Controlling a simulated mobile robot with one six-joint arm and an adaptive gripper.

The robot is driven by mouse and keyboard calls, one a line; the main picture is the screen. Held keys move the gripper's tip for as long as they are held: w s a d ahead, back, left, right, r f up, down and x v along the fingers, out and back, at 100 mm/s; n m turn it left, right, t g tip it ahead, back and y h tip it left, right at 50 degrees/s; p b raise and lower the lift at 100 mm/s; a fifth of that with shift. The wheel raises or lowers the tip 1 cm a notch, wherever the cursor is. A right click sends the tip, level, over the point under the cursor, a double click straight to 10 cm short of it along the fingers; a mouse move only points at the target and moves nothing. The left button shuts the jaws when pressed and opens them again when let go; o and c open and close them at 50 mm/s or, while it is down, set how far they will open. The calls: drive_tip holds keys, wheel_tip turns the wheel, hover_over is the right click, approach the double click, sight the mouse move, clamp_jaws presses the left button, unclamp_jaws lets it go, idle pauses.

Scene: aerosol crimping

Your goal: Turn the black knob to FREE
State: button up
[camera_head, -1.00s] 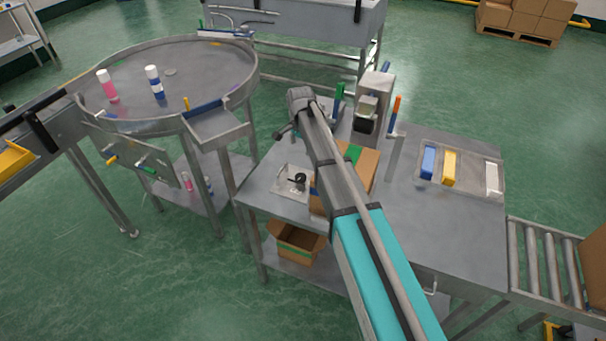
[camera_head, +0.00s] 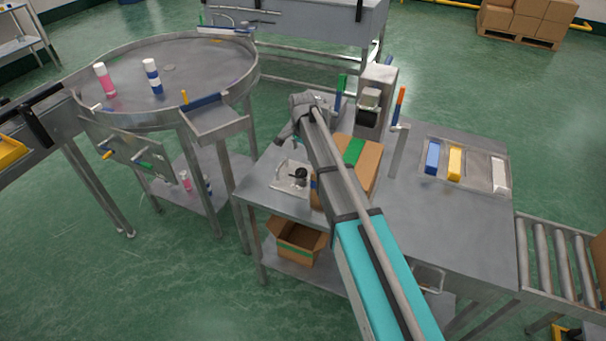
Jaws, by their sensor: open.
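The black knob (camera_head: 300,174) sits on a light metal plate (camera_head: 281,183) at the left end of the steel table. Its pointer and any FREE lettering are too small to read. My gripper (camera_head: 296,153) hangs from the end of my arm, above and slightly behind the knob in the picture. It appears open and empty, apart from the knob, though its fingers are small and partly hidden by my wrist.
A cardboard box (camera_head: 363,160) with green tape stands right of the plate, partly behind my arm. A crimping machine (camera_head: 377,88) and upright handles with green (camera_head: 342,82) and orange (camera_head: 401,95) grips stand behind. A tray (camera_head: 476,176) holds coloured blocks. A round table (camera_head: 205,62) is left.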

sight(302, 171)
drive_tip(key=shift+f+b, duration=3.85)
drive_tip(key=shift+f, duration=0.3)
drive_tip(key=shift+c, duration=0.3)
drive_tip(key=c, duration=1.1)
